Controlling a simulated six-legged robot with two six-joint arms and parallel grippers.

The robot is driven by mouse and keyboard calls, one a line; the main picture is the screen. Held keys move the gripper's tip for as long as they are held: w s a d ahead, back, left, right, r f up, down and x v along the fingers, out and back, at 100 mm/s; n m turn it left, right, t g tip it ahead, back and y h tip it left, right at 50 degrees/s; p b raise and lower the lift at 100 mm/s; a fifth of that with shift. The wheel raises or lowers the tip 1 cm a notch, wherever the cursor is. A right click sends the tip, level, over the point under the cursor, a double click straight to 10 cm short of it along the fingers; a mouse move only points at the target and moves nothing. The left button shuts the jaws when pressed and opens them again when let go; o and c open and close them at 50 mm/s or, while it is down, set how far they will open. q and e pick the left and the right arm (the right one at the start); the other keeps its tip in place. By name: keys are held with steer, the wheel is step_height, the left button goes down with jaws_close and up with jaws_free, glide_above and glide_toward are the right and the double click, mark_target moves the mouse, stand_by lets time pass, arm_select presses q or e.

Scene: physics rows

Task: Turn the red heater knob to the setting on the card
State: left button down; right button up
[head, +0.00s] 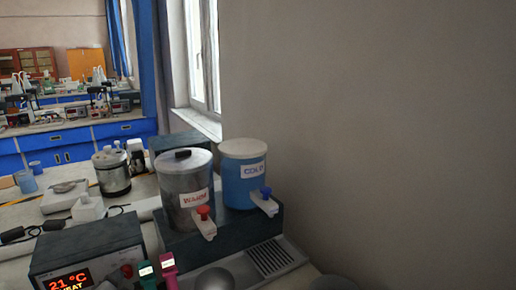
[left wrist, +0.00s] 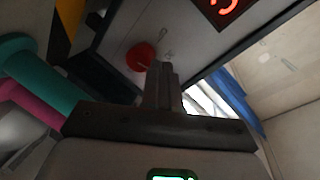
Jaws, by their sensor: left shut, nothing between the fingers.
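The heater box (head: 85,243) stands at the lower left of the head view, with a lit orange display reading 21 °C and HEAT (head: 68,282). Its red knob (head: 127,271) is at the right of the front face. In the left wrist view the red knob (left wrist: 140,56) lies just beside the tips of my left gripper (left wrist: 163,68). The fingers are shut together and empty; I cannot tell whether they touch the knob. Pale marks show on the panel near it. I cannot make out a setting card. My right gripper is not in view.
A teal handle (head: 147,273) and a pink handle (head: 168,268) stand close right of the knob. A metal WARM urn (head: 183,170) and a blue COLD urn (head: 237,185) stand behind, above a drip tray (head: 268,258). A wall closes off the right.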

arm_select(q)
steer(key=shift+w+a, duration=0.4)
steer(key=shift+w, duration=0.25)
steer(key=shift+d+f, duration=0.25)
steer(key=shift+f, duration=0.1)
steer(key=shift+w+d+b, duration=0.1)
steer(key=shift+d+b, duration=0.05)
steer(key=shift+b, duration=0.3)
steer(key=shift+r, duration=0.2)
steer(key=shift+a+r, duration=0.2)
steer(key=f+v, duration=0.1)
steer(key=v, duration=0.5)
steer(key=shift+d+b, duration=0.3)
